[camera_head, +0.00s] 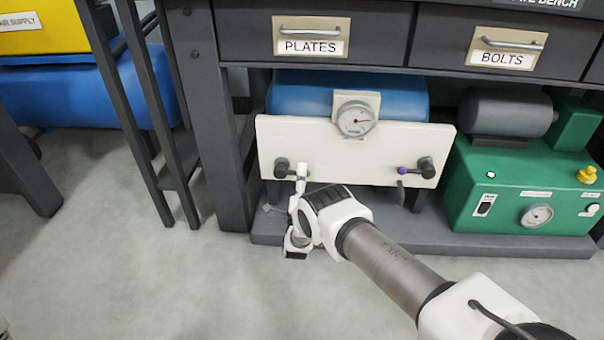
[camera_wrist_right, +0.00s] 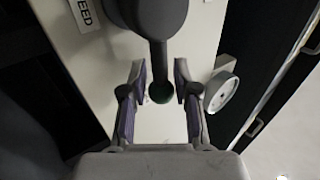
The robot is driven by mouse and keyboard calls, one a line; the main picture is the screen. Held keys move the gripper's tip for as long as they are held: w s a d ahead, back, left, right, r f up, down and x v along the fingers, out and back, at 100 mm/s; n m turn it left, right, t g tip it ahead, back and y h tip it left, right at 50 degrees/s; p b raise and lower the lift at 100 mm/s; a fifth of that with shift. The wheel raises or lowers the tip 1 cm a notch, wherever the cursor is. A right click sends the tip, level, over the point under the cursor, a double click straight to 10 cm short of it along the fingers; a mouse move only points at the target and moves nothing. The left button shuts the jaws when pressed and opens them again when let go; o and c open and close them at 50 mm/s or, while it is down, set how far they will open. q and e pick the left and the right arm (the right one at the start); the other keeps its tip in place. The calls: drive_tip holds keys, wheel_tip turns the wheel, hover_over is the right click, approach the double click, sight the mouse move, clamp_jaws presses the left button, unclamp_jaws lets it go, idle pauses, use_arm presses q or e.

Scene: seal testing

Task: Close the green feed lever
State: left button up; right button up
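The green feed lever (camera_head: 281,166) is at the left end of the white panel (camera_head: 345,160) under the bench. It has a dark hub and arm and points roughly sideways to the right. In the right wrist view the lever (camera_wrist_right: 158,50) ends in a dark green ball tip, beside a label reading FEED (camera_wrist_right: 84,13). My right gripper (camera_head: 302,172) is at the lever's end in front of the panel. Its fingers (camera_wrist_right: 159,66) are open, one on each side of the lever's end, with visible gaps.
A second lever with a purple tip (camera_head: 403,170) is at the panel's right. A gauge (camera_head: 355,118) sits above the panel's middle. A green pump unit (camera_head: 525,190) stands to the right. Dark bench legs (camera_head: 218,120) stand to the left. The floor (camera_head: 120,270) in front is clear.

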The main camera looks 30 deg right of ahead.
drive_tip(key=v, duration=0.7)
drive_tip(key=shift+s+f, duration=0.2)
drive_tip(key=shift+a, duration=0.1)
